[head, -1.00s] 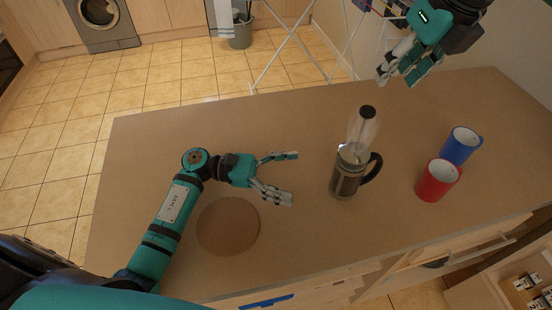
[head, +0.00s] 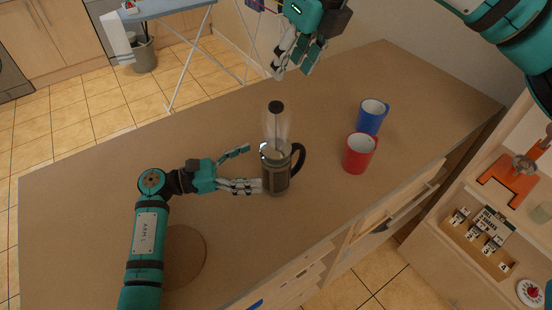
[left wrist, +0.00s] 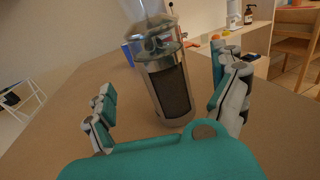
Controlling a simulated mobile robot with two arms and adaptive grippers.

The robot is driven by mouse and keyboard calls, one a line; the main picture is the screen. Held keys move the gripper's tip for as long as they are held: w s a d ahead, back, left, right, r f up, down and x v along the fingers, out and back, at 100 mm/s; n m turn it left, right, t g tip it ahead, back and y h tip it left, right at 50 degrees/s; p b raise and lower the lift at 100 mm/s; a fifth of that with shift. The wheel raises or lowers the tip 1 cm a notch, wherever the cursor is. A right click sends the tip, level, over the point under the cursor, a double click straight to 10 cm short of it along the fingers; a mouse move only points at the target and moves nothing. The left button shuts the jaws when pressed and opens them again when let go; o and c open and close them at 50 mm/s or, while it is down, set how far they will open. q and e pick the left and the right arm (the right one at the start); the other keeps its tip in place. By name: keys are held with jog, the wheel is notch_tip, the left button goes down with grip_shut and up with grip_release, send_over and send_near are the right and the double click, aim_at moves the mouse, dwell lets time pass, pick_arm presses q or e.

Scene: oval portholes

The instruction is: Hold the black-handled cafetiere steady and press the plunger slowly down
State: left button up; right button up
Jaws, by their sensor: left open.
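The cafetiere (head: 277,178) stands upright on the counter, its black handle (head: 300,160) pointing right. Its plunger knob (head: 276,106) is raised well above the lid, with a clear section between. My left gripper (head: 254,168) is open at its left side. One finger is behind and the others reach alongside the front; contact cannot be told. In the left wrist view the cafetiere (left wrist: 170,90) stands between the spread fingers, with gaps on both sides; its top is cut off. My right gripper (head: 292,73) hangs above and beyond the cafetiere, fingers apart and empty, pointing down.
A red mug (head: 358,155) and a blue mug (head: 369,118) stand to the right of the cafetiere. A round brown mat (head: 185,260) lies near my left forearm. The counter (head: 100,170) left of the cafetiere is clear. Shelves (head: 450,240) stand at right.

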aim_at(276, 160)
pick_arm(q)
jog(key=x, duration=0.7)
jog(key=shift+c, duration=0.4)
